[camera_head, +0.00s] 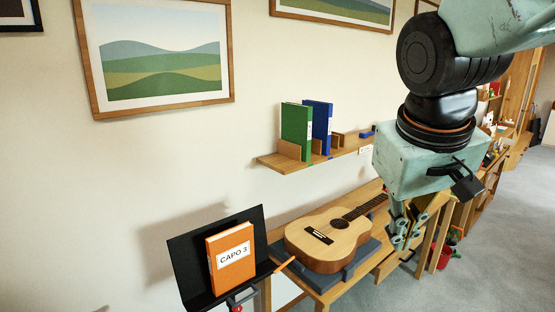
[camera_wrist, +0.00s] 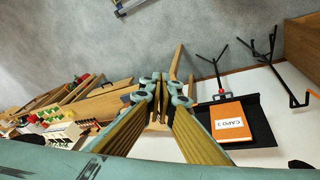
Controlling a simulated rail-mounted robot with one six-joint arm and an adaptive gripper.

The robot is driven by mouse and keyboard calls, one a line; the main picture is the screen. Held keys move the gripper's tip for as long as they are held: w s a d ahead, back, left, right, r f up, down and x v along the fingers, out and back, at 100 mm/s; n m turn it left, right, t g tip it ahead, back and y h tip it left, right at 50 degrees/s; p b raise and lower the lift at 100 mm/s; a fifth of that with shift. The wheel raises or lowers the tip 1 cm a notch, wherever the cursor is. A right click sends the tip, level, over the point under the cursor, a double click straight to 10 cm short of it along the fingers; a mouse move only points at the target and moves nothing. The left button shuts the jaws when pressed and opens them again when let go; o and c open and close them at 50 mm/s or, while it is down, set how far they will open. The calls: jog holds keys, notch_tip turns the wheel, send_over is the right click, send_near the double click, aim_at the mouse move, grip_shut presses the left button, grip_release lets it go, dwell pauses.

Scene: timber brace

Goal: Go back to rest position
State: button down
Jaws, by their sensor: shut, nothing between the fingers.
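My gripper (camera_head: 403,240) hangs from the teal wrist at the right of the head view, pointing down in front of the table. It is shut and empty. In the wrist view my gripper (camera_wrist: 160,80) shows its two fingers meeting at the tips, with nothing between them. The fingers hide part of the scene behind them in the wrist view.
An acoustic guitar (camera_head: 328,236) lies on a dark support on the wooden table (camera_head: 318,290). A wall shelf (camera_head: 275,163) carries a green binder (camera_head: 296,129) and blue binder (camera_head: 320,125).

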jog(key=s+a+m+y, duration=0.1)
jog(key=s, duration=1.8)
jog(key=shift+a+f+m+y, duration=0.25)
jog(key=shift+f+m+y, duration=0.05)
